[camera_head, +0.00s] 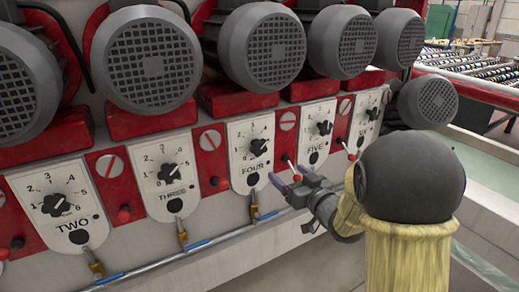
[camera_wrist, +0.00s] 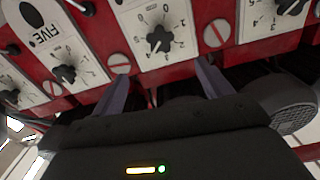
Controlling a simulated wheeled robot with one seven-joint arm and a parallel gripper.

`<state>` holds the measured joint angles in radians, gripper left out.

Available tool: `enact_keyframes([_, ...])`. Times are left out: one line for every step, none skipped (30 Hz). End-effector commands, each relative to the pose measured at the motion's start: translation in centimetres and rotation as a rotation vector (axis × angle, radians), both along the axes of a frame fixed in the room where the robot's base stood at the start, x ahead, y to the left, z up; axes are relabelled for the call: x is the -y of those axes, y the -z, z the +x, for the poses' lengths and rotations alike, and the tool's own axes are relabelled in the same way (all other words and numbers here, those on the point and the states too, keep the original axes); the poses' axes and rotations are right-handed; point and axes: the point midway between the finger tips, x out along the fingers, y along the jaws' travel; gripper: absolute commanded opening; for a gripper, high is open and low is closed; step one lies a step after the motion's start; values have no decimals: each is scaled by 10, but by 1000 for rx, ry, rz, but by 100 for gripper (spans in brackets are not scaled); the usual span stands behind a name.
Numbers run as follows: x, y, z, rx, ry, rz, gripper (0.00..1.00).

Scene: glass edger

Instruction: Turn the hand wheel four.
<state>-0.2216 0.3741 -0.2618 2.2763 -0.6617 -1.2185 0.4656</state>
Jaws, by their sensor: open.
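Hand wheel four is a small black knob (camera_head: 258,147) on the white plate marked FOUR (camera_head: 251,168), with numbers around it. My gripper (camera_head: 286,173) is in front of the panel, to the lower right of this knob in the head view. Its two fingers are apart, with nothing between them. In the wrist view, turned upside down, the middle black knob (camera_wrist: 159,39) stands beside the FIVE plate, so it is wheel four. It lies above the gap between the fingertips (camera_wrist: 160,68), apart from them. The FOUR label is out of that view.
Similar knobs TWO (camera_head: 55,205), THREE (camera_head: 172,173), FIVE (camera_head: 325,128) and SIX (camera_head: 372,114) flank it. Red-tipped levers (camera_head: 124,214) stick out between plates. Grey motors (camera_head: 262,48) bulge above. A pipe with blue-handled valves (camera_head: 200,243) runs below.

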Motion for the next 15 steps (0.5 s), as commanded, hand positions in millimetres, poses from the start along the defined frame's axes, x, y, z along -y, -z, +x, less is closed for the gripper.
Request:
enact_keyframes([-4,0,4,-1,-2,0,78])
enact_keyframes([-6,-1,7,0,-2,0,78])
enact_keyframes([-9,-1,11,0,-2,0,78])
enact_keyframes([-11,-1,15,0,-2,0,78])
enact_keyframes([-14,-1,19,0,-3,0,78])
enact_keyframes([-18,-1,25,1,-3,-1,78])
enact_keyframes([-21,-1,29,-1,-2,0,78])
enact_keyframes([-23,-1,34,-1,-2,0,78])
enact_keyframes([-27,-1,39,1,-2,-1,78])
enact_keyframes([-31,-1,44,1,-3,-1,78])
enact_keyframes([-34,-1,48,0,-2,-1,78])
enact_keyframes([-37,-1,54,1,-1,-2,78])
enact_keyframes([-40,-1,59,0,-1,-1,78])
enact_keyframes([-43,-1,63,1,-1,-1,78])
enact_keyframes([-48,-1,68,1,-2,-1,78])
